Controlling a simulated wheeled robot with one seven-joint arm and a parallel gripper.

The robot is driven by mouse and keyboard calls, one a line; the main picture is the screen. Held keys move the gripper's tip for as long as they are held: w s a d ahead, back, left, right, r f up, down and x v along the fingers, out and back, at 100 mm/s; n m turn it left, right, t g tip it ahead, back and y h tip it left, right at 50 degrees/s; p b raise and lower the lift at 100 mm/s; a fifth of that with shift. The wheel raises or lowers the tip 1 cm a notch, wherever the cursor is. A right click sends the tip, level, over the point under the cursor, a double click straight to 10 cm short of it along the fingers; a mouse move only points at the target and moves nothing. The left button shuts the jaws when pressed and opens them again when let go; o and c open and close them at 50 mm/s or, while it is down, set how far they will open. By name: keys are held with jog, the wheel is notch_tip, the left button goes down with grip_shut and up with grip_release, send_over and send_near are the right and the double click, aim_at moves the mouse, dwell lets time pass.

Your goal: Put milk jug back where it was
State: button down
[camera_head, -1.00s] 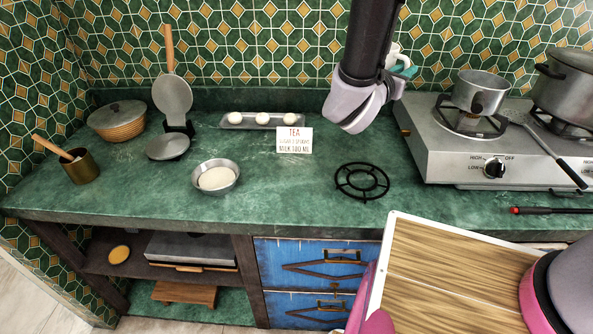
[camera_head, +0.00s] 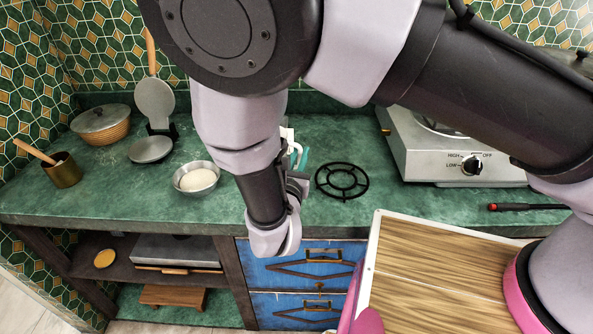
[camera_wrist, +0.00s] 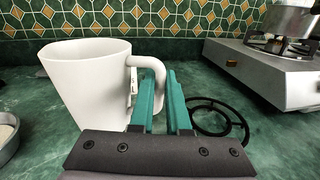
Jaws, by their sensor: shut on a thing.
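The white milk jug (camera_wrist: 88,85) fills the left of the wrist view, upright, with its handle on the right. My gripper (camera_wrist: 163,90) has its teal fingers shut on that handle. In the head view my arm hides nearly all of the jug, and only a small white piece (camera_head: 287,134) shows beside the teal fingers (camera_head: 299,156). The jug is over the green counter (camera_head: 120,190), left of the black ring trivet (camera_head: 342,181). Its base is hidden, so I cannot tell whether it touches the counter.
A metal bowl of white contents (camera_head: 196,178) stands left of the jug. The gas hotplate (camera_head: 440,150) is at the right, with a red-tipped black tool (camera_head: 525,207) in front. A basket (camera_head: 100,125) and brass pot (camera_head: 63,170) stand far left. My arm hides the card and egg tray.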

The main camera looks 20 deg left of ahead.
jog(key=shift+f, duration=2.2)
jog(key=c, duration=0.9)
grip_release()
jog(key=shift+f, duration=0.15)
